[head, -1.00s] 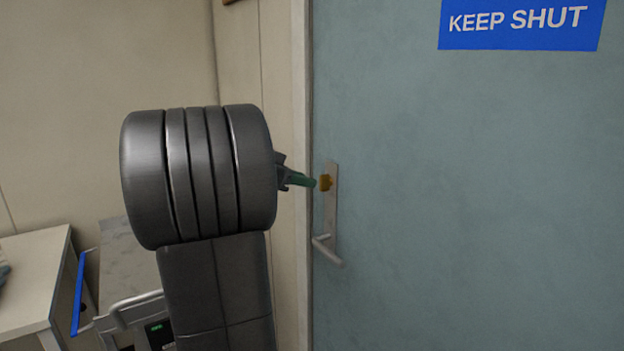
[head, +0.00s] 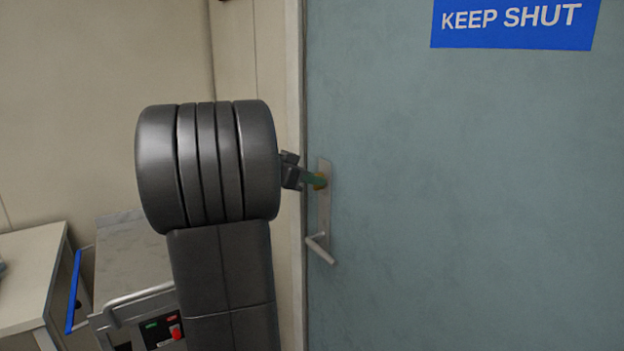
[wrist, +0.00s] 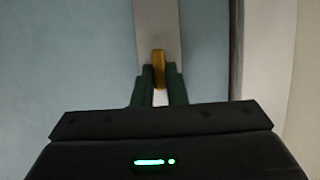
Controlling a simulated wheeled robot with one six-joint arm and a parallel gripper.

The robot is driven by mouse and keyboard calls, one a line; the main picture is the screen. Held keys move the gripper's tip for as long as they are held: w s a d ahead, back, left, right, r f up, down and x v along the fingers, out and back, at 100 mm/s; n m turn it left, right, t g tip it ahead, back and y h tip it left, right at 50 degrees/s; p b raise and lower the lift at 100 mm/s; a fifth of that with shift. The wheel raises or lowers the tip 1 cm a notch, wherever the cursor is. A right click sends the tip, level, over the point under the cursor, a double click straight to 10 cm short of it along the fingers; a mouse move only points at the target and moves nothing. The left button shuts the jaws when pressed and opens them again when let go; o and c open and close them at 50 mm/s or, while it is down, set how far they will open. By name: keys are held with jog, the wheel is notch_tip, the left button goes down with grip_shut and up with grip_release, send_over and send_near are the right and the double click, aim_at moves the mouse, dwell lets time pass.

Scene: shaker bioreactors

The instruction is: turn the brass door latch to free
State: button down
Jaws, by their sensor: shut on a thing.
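The brass door latch (wrist: 159,62) sits on the upper part of a metal plate on the blue-grey door. In the head view the latch (head: 320,181) is mostly covered by my green fingertips. My gripper (wrist: 158,84) has its two green fingers on either side of the latch, shut on it. In the head view my gripper (head: 314,179) reaches the latch from the left. The latch looks upright, in line with the plate, in the wrist view.
A lever handle (head: 320,249) is on the same plate below the latch. The door (head: 470,200) bears a blue KEEP SHUT sign (head: 515,22). At lower left stand a table (head: 28,275) and a cart (head: 122,262) with a rail and a red button.

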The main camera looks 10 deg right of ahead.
jog(key=shift+w+a+f+n+g+h+p, duration=0.2)
jog(key=shift+n+g+h, duration=0.7)
jog(key=shift+n, duration=1.35)
jog(key=shift+w+d+f+n+g+h+p, duration=0.1)
jog(key=shift+w+f+n+g+h+p, duration=0.2)
jog(key=shift+n+g+h, duration=1.25)
jog(key=shift+w+a+f+n+g+h+p, duration=0.15)
jog(key=shift+n+h+p, duration=0.15)
jog(key=shift+n, duration=2.6)
jog(key=c, duration=1.5)
grip_release()
jog(key=shift+o, duration=0.2)
